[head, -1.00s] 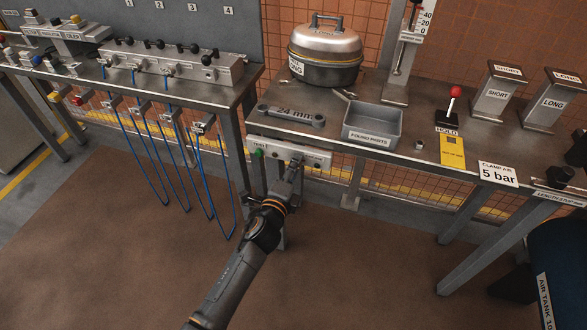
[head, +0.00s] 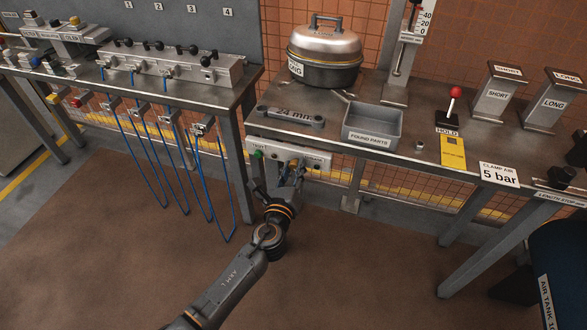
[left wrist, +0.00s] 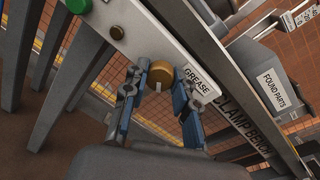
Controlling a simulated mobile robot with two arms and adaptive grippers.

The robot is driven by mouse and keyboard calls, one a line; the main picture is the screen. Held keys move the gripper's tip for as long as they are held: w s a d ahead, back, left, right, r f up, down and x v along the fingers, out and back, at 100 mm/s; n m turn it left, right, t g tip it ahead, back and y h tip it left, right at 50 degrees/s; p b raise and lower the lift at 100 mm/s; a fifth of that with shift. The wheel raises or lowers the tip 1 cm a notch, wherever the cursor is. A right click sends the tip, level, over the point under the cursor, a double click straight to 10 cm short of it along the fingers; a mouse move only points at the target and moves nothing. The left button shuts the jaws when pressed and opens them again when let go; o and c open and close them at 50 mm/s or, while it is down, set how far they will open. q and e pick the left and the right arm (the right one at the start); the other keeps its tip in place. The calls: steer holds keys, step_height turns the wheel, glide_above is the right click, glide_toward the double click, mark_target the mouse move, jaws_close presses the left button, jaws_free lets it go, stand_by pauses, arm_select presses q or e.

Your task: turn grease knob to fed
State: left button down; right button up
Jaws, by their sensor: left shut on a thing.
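The grease knob (left wrist: 161,72) is a round brass-coloured knob with a pale mark on its lower side. It sits on a white panel (left wrist: 180,48), beside the label "GREASE". My left gripper (left wrist: 159,84) has one finger on each side of the knob and is shut on it. In the head view my left gripper (head: 280,172) is at the panel on the front of the bench, and it hides the knob there. Which setting the mark points to cannot be read. My right gripper is not in view.
A green button (left wrist: 78,6) is on the same panel, left of the knob. Above stands the bench (head: 410,170) with a found-parts tray (head: 372,140) and a red-topped lever (head: 455,92). Blue hoses (head: 180,170) hang from the left bench. The floor in front is clear.

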arm_select(q)
steer(key=m, duration=0.4)
steer(key=shift+f+p, duration=0.1)
steer(key=shift+p, duration=0.2)
steer(key=shift+m+t, duration=0.4)
steer(key=shift+m, duration=1.3)
steer(key=shift+f+p, duration=0.1)
steer(key=shift+p, duration=0.2)
steer(key=c, duration=1)
jaws_free()
steer(key=shift+c, duration=0.2)
steer(key=shift+s, duration=0.15)
steer(key=v, duration=1.1)
steer(key=shift+s, duration=0.35)
steer(key=shift+a, duration=0.15)
